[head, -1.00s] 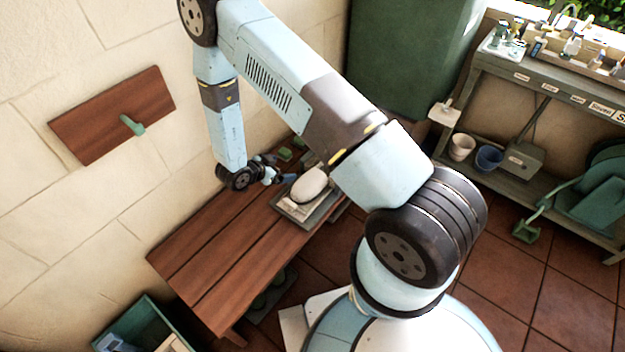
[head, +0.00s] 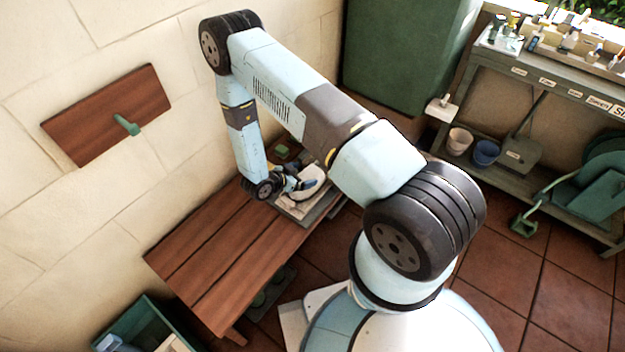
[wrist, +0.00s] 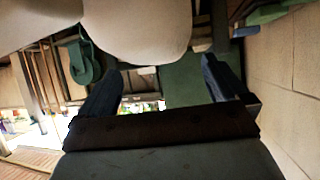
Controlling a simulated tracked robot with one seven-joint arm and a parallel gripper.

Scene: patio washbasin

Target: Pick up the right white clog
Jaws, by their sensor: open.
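A white clog (head: 312,180) rests on a grey tray (head: 301,216) at the far end of the wooden bench. In the wrist view, a large rounded pale shape, the clog (wrist: 140,30), fills the top middle, close to the camera. My gripper (head: 297,184) is at the clog's left side in the head view, partly overlapping it. In the wrist view my gripper (wrist: 165,80) has its two dark blue fingers wide apart, with nothing held between them. Whether a finger touches the clog cannot be told. A second pale shape at the wrist view's upper left is cut off.
The wooden bench (head: 215,255) is clear on its near side. A small green block (head: 282,151) lies behind the tray. A cream wall with a wooden board (head: 105,115) stands left. A green cabinet (head: 405,50) and a shelf unit (head: 545,75) stand behind.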

